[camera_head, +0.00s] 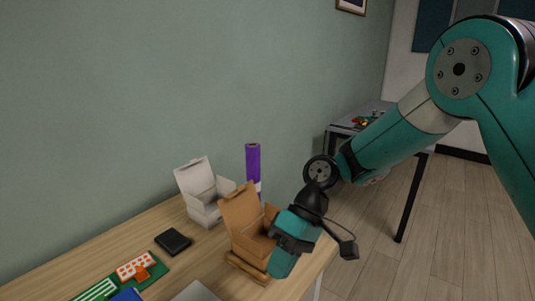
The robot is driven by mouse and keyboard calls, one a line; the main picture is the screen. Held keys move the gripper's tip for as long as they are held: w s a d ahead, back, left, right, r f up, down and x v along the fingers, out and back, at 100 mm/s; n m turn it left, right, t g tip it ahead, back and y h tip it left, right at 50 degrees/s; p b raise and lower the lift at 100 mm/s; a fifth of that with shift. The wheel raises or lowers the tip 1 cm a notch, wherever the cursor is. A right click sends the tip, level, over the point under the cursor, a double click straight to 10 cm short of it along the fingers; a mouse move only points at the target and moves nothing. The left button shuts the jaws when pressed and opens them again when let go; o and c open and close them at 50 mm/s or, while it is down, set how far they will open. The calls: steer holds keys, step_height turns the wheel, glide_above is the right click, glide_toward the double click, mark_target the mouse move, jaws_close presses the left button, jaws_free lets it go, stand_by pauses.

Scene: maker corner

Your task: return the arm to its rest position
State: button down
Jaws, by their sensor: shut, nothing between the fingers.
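My arm reaches in from the upper right and bends down over the right end of the wooden table (150,236). My gripper (280,266) points downward at the right front side of an open brown cardboard box (243,215). It covers part of that box, and I cannot tell whether it touches it. The gripper is shut and holds nothing.
An open white box (205,212) and a purple cylinder (253,165) stand behind the cardboard box. A black square item (173,242) and a green board (150,275) lie to the left. Another table (340,128) stands farther back. Floor (440,240) is clear at right.

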steer(key=s+d+r+m+t+h+p, duration=0.1)
steer(key=s+d+r+m+t, duration=0.2)
steer(key=s+d+r, duration=0.9)
steer(key=s+r+t, duration=0.1)
steer(key=s+t, duration=0.1)
steer(key=t, duration=0.1)
steer(key=shift+s+d+r+h, duration=0.3)
steer(key=shift+s+d+r, duration=0.05)
steer(key=shift+s+d, duration=0.05)
